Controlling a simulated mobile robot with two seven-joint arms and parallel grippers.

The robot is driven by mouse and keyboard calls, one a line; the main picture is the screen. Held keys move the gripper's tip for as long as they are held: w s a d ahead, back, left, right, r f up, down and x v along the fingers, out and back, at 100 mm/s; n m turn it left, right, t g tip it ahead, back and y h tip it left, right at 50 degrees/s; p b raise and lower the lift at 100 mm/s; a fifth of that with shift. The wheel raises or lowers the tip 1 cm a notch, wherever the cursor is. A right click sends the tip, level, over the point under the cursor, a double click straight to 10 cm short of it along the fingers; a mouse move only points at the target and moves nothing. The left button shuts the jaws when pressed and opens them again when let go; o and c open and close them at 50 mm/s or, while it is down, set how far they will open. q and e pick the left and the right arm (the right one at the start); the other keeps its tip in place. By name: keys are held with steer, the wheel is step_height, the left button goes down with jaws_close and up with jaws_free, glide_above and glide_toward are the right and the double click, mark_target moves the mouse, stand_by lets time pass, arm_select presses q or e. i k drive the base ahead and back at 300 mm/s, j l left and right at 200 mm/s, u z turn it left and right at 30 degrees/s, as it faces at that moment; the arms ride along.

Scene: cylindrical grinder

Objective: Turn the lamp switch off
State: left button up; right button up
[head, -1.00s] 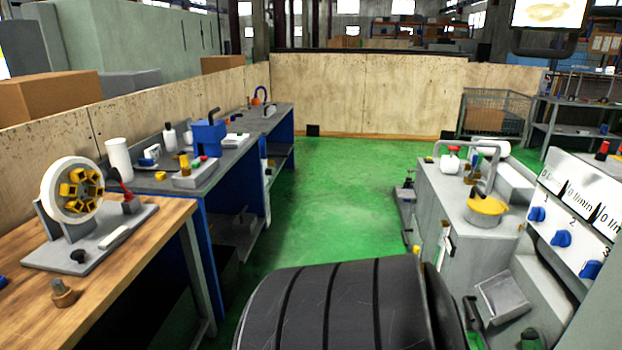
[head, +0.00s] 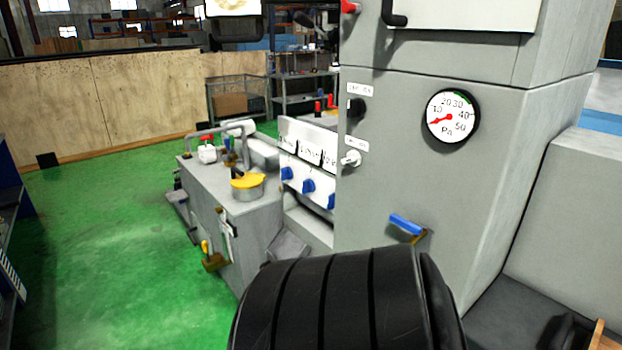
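A grey machine cabinet (head: 420,180) fills the right half of the head view. On its left edge is a black switch (head: 355,108) below a small white label. Under it is a light-coloured toggle (head: 350,158) with a dark base, below a second white label. The labels are too small to read surely, so I cannot tell which one is the lamp switch or its position. Neither of my grippers is in view.
A round pressure gauge (head: 453,116) and a blue-handled lever (head: 407,224) are on the cabinet. Left of it are a panel with blue knobs (head: 308,186) and a grey tank with a yellow-topped pot (head: 248,182). The green floor (head: 100,240) at left is clear.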

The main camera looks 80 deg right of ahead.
mark_target(354, 158)
steer(key=z, duration=2.15)
steer(key=k+z, duration=0.15)
steer(key=z, duration=0.65)
steer(key=k+l+z, duration=0.1)
steer(key=z, duration=0.3)
steer(key=k+l, duration=0.5)
